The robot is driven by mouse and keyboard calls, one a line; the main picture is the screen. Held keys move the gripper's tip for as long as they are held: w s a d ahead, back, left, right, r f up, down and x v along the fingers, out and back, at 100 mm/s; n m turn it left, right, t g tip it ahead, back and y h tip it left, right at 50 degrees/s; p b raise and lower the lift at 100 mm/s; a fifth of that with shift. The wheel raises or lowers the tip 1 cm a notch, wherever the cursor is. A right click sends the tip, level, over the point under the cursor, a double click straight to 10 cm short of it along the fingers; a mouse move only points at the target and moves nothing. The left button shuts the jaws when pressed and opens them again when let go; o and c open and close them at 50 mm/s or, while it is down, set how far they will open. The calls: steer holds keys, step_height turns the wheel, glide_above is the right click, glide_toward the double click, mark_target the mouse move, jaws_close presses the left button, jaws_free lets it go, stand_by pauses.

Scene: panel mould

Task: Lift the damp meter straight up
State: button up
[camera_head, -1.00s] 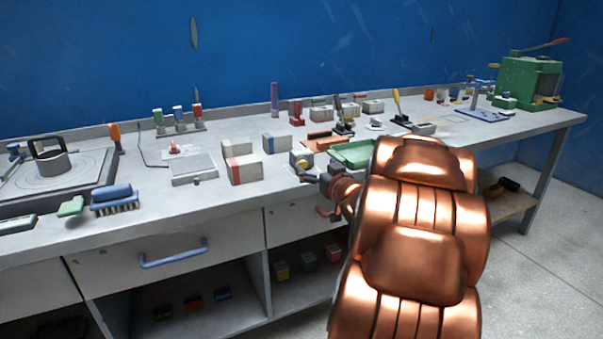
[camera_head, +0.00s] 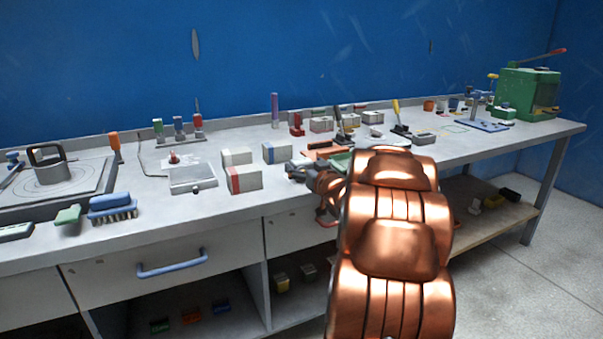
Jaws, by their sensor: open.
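I cannot tell for sure which thing is the damp meter. A small grey item with a yellow round part stood at the gripper's tip earlier; that spot is now mostly covered by the gripper. Whether the fingers are around or beside it cannot be seen. My copper arm hides the bench behind it.
A red-striped block (camera_head: 245,179), a blue-striped block (camera_head: 276,152) and a grey scale (camera_head: 192,177) stand left of the gripper. A green tray (camera_head: 340,160) and a yellow-handled tool (camera_head: 397,112) are behind. A blue brush (camera_head: 112,205) lies at left.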

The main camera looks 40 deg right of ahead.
steer(key=c, duration=1.5)
steer(key=shift+c, duration=0.3)
steer(key=shift+r, duration=0.15)
